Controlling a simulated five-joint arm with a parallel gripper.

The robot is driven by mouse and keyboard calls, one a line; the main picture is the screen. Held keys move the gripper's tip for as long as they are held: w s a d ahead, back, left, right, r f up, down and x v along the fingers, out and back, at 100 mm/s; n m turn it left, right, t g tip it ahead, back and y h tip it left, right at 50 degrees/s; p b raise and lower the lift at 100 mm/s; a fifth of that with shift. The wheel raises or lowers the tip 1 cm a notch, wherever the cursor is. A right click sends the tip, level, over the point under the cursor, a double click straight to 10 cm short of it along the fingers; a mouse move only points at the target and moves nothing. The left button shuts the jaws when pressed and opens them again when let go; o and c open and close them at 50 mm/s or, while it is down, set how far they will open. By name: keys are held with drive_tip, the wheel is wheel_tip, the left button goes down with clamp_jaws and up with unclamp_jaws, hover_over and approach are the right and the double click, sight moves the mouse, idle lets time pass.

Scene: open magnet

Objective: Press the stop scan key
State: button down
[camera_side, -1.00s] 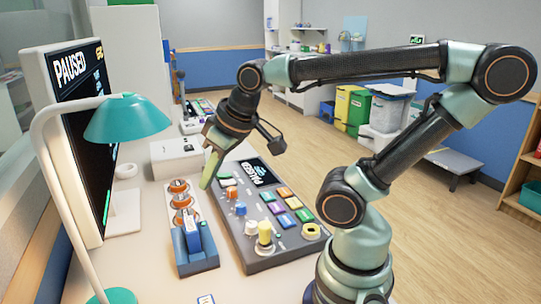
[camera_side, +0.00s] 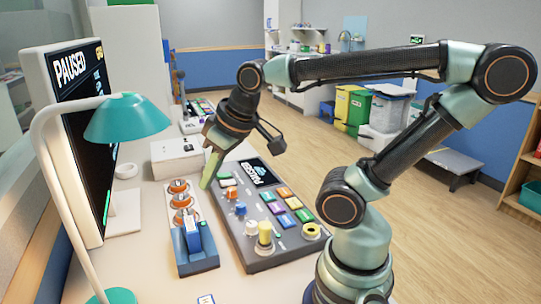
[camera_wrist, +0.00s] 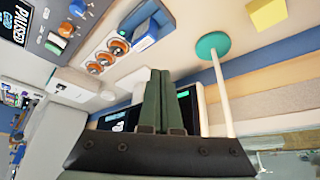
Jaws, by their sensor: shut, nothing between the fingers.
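The grey control panel (camera_side: 240,258) lies on the desk with a small screen (camera_side: 258,173) reading PAUSED. It carries coloured keys (camera_side: 286,220) in rows, knobs and a yellow lever (camera_side: 264,233). The key labels are too small to read, so I cannot tell which is the stop scan key. My gripper (camera_side: 208,183) is shut and empty, its green fingers pointing down near the panel's far left corner, left of the coloured keys. In the wrist view my gripper's fingers (camera_wrist: 158,100) are together, and part of the panel (camera_wrist: 38,45) shows at upper left.
A monitor (camera_side: 78,72) reading PAUSED and a teal lamp (camera_side: 127,118) stand at left. Beside the panel are orange knobs (camera_side: 180,202) and a blue holder (camera_side: 194,256). A white box (camera_side: 176,160) sits behind. Bins (camera_side: 352,108) stand on the floor beyond.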

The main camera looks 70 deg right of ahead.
idle(0.4)
drive_tip(key=m+g, duration=0.6)
drive_tip(key=m, duration=2.1)
hover_over(284, 192)
wheel_tip(284, 192, down, 6)
drive_tip(key=shift+d, duration=0.1)
wheel_tip(284, 192, down, 14)
drive_tip(key=shift+w+f, duration=0.1)
